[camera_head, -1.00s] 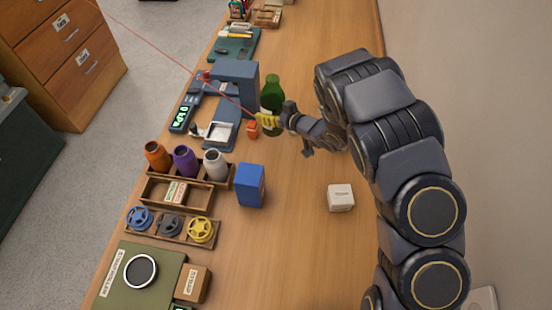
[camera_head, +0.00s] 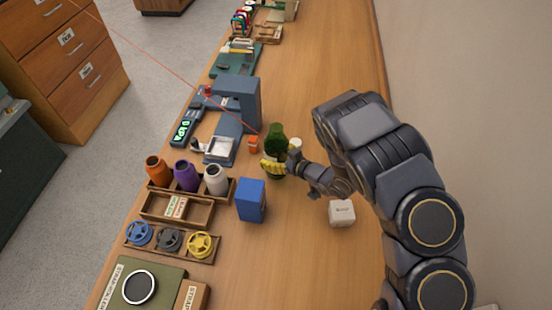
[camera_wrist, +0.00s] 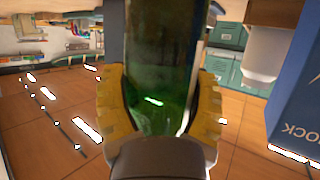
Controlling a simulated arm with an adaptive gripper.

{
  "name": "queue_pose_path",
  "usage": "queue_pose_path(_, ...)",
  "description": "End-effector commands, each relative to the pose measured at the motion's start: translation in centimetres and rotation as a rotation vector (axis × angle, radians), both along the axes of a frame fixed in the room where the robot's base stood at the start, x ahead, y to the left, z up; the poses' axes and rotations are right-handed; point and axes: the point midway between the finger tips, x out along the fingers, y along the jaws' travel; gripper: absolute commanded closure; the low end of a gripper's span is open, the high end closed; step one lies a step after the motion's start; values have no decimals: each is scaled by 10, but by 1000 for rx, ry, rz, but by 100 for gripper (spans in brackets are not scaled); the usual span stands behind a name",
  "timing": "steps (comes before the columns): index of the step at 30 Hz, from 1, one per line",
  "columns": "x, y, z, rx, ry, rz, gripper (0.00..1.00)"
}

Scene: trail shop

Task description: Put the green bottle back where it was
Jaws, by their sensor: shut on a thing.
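The green bottle (camera_head: 276,140) is held by my gripper (camera_head: 275,168), whose yellow fingers close around its lower part. In the wrist view the green bottle (camera_wrist: 160,85) fills the middle, between the two yellow fingers of my gripper (camera_wrist: 162,110). The bottle looks roughly upright. It is over the bench, to the right of the blue press-like device. I cannot tell whether its base touches the bench top. The spot it came from is not marked in these views.
A blue box (camera_head: 251,200) stands nearer than my gripper. A white cylinder (camera_head: 295,144) is close behind it. A white cube (camera_head: 342,212) sits right. Bench between box and cube is clear.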

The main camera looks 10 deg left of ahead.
Motion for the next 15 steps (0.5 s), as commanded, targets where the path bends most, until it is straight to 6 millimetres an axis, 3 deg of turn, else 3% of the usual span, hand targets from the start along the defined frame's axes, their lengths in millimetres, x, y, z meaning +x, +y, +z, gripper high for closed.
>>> queue_pose_path(5,1,0,-18,2,-2,0,70)
queue_pose_path(15,0,0,-21,1,-2,0,70)
